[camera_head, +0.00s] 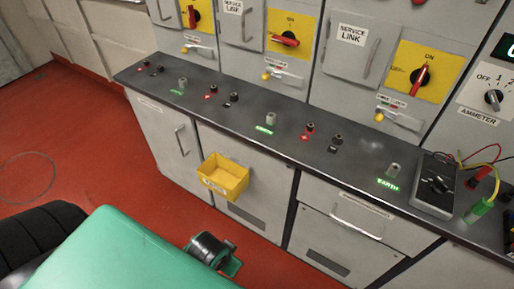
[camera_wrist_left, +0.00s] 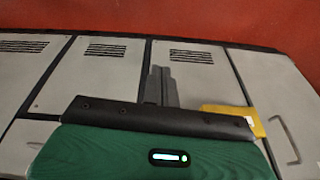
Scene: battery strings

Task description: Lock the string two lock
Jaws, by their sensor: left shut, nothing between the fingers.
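Three yellow switch plates with red rotary handles are on the grey panels in the head view. The middle plate (camera_head: 291,31) has its handle (camera_head: 285,40) lying nearly horizontal. Below it is a pale lock fitting (camera_head: 288,74) with a yellow knob (camera_head: 266,76) at its left end. Its small label is too blurred to read, so I cannot tell which string it belongs to. My left gripper (camera_wrist_left: 160,85) shows in the left wrist view with its dark fingers together and empty, over the grey cabinet fronts. My right gripper is not in view.
A dark ledge (camera_head: 225,98) with terminals and posts runs below the panels. A meter (camera_head: 433,186) with leads sits at its right. A yellow bin (camera_head: 224,177) hangs on the cabinet front. Red floor (camera_head: 95,165) is clear at the left.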

